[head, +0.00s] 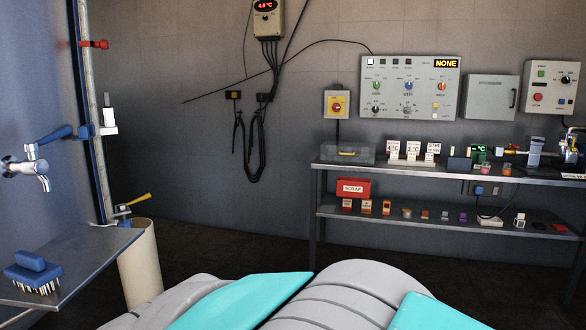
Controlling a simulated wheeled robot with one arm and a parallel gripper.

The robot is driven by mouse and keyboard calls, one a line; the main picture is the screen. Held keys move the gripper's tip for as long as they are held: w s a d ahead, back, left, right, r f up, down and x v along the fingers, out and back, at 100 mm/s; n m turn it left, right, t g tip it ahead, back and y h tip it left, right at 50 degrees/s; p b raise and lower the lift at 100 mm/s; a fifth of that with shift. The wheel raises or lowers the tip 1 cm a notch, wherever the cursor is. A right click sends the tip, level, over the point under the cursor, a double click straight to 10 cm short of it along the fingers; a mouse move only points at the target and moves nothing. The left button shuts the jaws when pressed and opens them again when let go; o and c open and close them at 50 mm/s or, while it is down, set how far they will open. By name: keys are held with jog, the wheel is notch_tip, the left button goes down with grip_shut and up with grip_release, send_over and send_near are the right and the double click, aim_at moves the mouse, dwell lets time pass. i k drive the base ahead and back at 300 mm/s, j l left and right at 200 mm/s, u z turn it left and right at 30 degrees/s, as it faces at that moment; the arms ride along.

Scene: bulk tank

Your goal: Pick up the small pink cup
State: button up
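A small pinkish-red cup-like item (506,170) stands on the upper shelf of the metal bench (345,167), right of centre. It is small and far off, so I cannot be sure that it is the pink cup. A small orange-toned item (478,170) stands just left of it. My gripper is not in view; only grey and teal parts of my own body show at the bottom.
The lower shelf (390,219) holds several small items and a red scrap box (353,188). Control panels (409,86) hang above the bench. A steel side table (95,250) with a blue brush (33,272) stands at left. Dark floor lies before the bench.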

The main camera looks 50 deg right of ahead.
aim_at(485, 168)
jog(key=z, duration=3)
jog(key=i+l, duration=0.1)
jog(key=i, duration=0.4)
jog(key=i+l, duration=0.15)
jog(key=i, duration=0.35)
jog(key=i+l, duration=0.1)
jog(key=i, duration=0.35)
jog(key=i+l+u, duration=0.1)
jog(key=i, duration=0.4)
jog(key=i+l, duration=0.2)
jog(key=i, duration=0.3)
